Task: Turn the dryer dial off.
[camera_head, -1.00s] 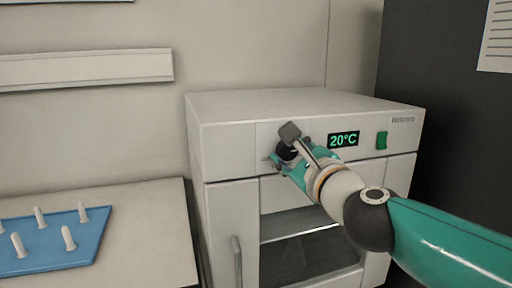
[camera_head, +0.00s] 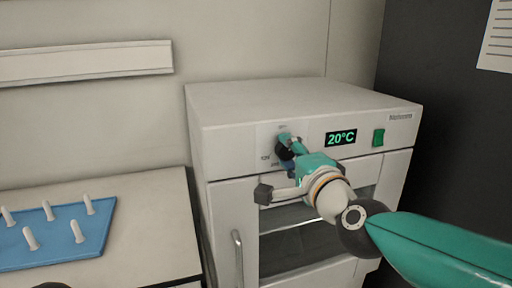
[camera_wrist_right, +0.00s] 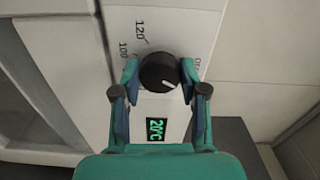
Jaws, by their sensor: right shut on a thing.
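The dryer (camera_head: 300,105) is a white cabinet with a green "20°C" display (camera_head: 341,138) on its front panel. Its black round dial (camera_head: 284,153) is left of the display, partly hidden by my right gripper (camera_head: 291,150). In the right wrist view the dial (camera_wrist_right: 159,72) sits between the two fingers of my right gripper (camera_wrist_right: 159,76), which are shut on its sides. The dial's white mark points toward the lower right in that view, near the printed "OFF" side. Numbers 100 and 120 are printed beside the dial.
A green switch (camera_head: 378,138) is right of the display. The dryer door has a window and a vertical handle (camera_head: 237,257). A blue tray (camera_head: 90,248) with several white pegs lies on the counter (camera_head: 160,215) at left. A dark panel (camera_head: 440,120) stands at right.

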